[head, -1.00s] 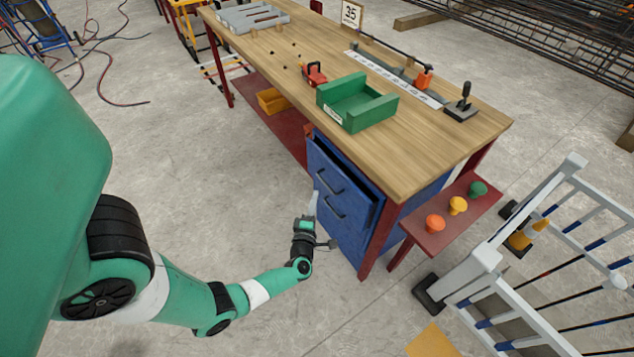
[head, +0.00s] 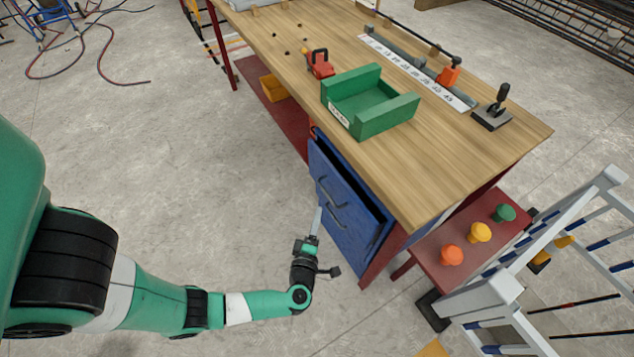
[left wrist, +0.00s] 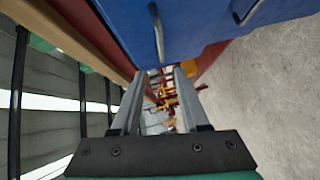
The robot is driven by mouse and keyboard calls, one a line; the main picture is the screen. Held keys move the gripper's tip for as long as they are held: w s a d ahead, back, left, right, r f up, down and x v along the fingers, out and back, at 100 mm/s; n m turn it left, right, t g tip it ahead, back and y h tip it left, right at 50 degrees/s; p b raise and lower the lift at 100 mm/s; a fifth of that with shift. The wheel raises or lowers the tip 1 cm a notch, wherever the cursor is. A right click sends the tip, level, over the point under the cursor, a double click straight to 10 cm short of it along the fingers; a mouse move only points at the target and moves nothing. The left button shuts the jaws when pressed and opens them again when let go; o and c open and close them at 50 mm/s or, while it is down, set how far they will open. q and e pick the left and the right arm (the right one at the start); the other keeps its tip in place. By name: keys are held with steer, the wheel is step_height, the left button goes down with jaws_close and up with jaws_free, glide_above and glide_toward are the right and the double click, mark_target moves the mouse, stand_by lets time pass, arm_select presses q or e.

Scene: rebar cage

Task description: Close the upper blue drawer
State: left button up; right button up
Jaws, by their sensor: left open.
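The upper blue drawer (head: 346,184) is in the cabinet under the workbench. It stands slightly out, with a dark gap behind its top edge. Its front carries a dark bar handle, with a second handle below it. My left gripper (head: 318,212) is in front of the drawer fronts, near the lower handle; I cannot tell whether it touches. In the left wrist view, my left gripper (left wrist: 160,78) has its two fingers apart and nothing between them. A blue front (left wrist: 190,22) with two handles lies just beyond the fingertips there. My right gripper is not in view.
The wooden benchtop (head: 440,155) carries a green tray (head: 380,118), a red clamp tool (head: 320,64) and a ruler strip. A red shelf (head: 470,245) with three coloured knobs and a white railing (head: 500,292) stand at the right. The floor left of the cabinet is open.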

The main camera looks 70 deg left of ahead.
mark_target(327, 193)
arm_select(q)
steer(key=b+x, duration=0.1)
steer(key=x, duration=0.2)
steer(key=b+x, duration=0.2)
steer(key=x, duration=0.1)
steer(key=w+b+x, duration=0.1)
steer(key=x, duration=0.3)
steer(key=shift+d+f+b, duration=0.25)
steer(key=shift+d+b, duration=0.1)
steer(key=shift+b, duration=0.05)
steer(key=shift+w+a, duration=0.1)
steer(key=shift+a, duration=0.1)
steer(key=shift+r, duration=0.1)
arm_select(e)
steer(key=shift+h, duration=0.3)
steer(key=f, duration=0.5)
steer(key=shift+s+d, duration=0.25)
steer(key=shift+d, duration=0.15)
arm_select(q)
jaws_close()
